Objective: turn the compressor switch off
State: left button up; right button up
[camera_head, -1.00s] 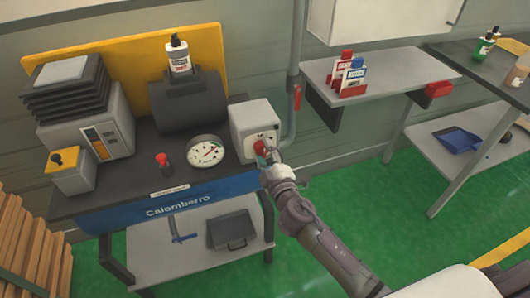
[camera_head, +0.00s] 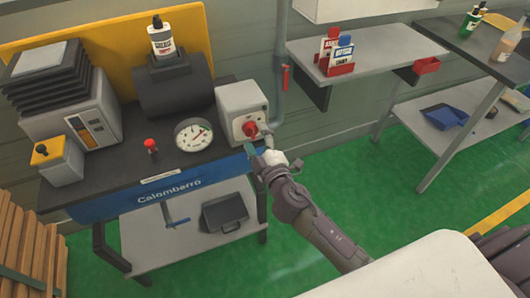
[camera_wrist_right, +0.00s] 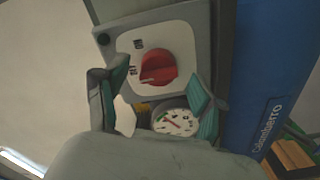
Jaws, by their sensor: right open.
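The compressor switch is a red rotary knob (camera_head: 249,129) on the white front plate of a grey box (camera_head: 238,97) at the bench's right end. In the right wrist view the knob (camera_wrist_right: 158,66) shows whole, with a pale line toward its lower left edge. My right gripper (camera_head: 260,157) is open and empty, just below and in front of the knob. Its fingers (camera_wrist_right: 160,92) spread below the knob in the wrist view and look apart from it. My left gripper is out of view.
The bench (camera_head: 112,183) carries a pressure gauge (camera_head: 194,134), a small red button (camera_head: 151,145), a dark tank (camera_head: 176,88) and a bottle (camera_head: 162,38). A pipe with a red lever (camera_head: 285,77) runs beside the box. A shelf (camera_head: 370,62) stands right.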

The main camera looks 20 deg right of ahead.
jog(key=s, duration=1)
jog(key=shift+s+d, duration=0.15)
jog(key=shift+d, duration=0.05)
